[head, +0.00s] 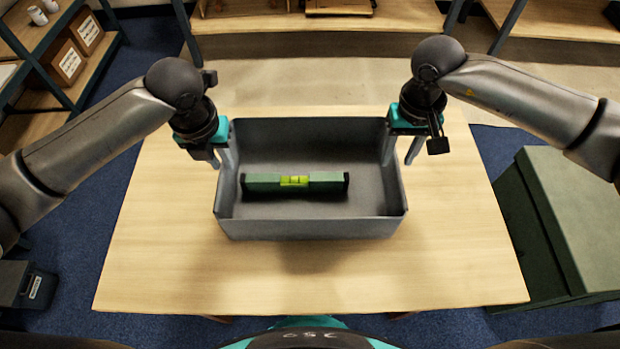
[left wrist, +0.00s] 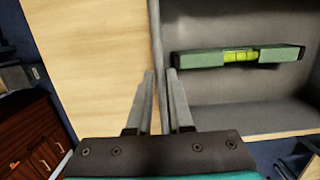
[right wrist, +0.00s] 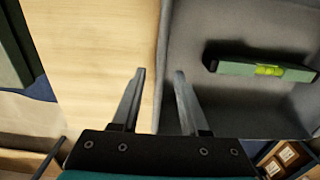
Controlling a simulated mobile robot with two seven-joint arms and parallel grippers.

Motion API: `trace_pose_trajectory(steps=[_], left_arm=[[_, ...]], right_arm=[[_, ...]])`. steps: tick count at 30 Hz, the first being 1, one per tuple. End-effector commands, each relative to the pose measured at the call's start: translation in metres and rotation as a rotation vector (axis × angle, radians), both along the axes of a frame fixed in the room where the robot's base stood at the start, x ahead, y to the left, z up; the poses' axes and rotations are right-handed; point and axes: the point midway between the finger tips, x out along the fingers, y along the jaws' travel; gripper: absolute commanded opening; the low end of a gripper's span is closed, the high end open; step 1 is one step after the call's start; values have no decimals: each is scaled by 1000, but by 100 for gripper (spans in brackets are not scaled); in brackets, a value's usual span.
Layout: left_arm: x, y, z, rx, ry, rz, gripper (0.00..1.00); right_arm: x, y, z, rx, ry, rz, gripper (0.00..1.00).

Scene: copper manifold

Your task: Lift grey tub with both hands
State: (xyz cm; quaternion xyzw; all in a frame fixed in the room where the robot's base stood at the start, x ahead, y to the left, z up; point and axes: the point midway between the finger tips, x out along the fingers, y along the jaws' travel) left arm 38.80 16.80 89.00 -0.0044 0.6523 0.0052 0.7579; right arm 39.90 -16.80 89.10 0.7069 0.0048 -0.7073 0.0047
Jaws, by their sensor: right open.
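The grey tub (head: 312,229) stands upright on the wooden table, with a green spirit level (head: 265,184) lying inside it. My left gripper (head: 222,164) is at the tub's left wall. In the left wrist view its fingers (left wrist: 161,72) are close together on either side of the tub wall (left wrist: 156,40), shut on it. My right gripper (head: 398,161) is at the tub's right wall. In the right wrist view its fingers (right wrist: 160,72) are spread, one on each side of the wall (right wrist: 163,40), with gaps showing.
The wooden table (head: 160,270) is bare around the tub. A green box (head: 565,220) stands on the floor to the right. Shelves with cartons (head: 66,62) are at the left, and wooden shelving (head: 400,18) is at the back.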

Motion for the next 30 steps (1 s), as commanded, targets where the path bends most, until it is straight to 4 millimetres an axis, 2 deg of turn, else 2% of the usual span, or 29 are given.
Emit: trace_pose_trajectory(steps=[1,6,12,18,26,30], left_arm=[[0,0,-12,0,5,2,19],[6,0,-43,1,4,2,19],[10,0,-67,0,2,1,19],[11,0,-75,0,0,-1,19],[11,0,-76,0,0,-1,19],[11,0,-75,0,0,0,4]], right_arm=[[-1,0,-12,0,4,-1,44],[-1,0,-44,0,4,-1,44],[0,0,-68,0,1,0,44],[0,0,-76,-1,0,0,44],[0,0,-76,0,0,0,44],[0,0,-76,0,0,0,30]])
